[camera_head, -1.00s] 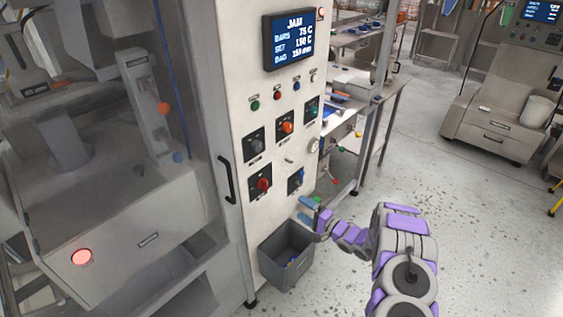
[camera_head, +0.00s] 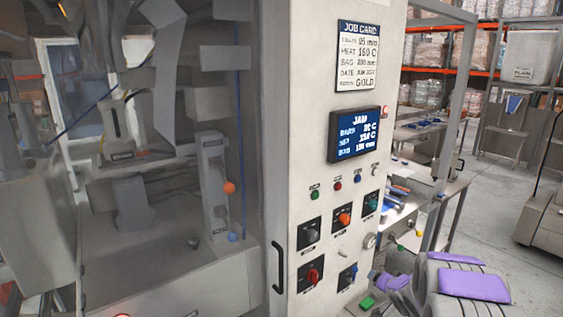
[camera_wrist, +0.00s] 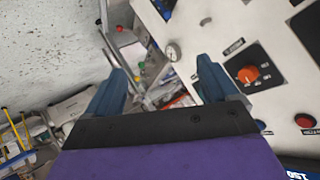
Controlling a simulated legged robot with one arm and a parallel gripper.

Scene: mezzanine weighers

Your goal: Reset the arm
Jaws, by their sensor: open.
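My arm, purple and grey, shows at the lower right of the head view, near the front of the white control cabinet (camera_head: 330,225). In the wrist view my gripper (camera_wrist: 163,82) has two blue fingers spread wide apart with nothing between them. In the head view the gripper is small and partly hidden low by the cabinet's edge.
The cabinet carries a job card (camera_head: 357,56), a blue display (camera_head: 355,134), several knobs and a black handle (camera_head: 278,267). A clear-fronted machine (camera_head: 165,180) stands left. A bench (camera_head: 440,190) stands behind the arm. Open floor (camera_head: 495,200) lies to the right.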

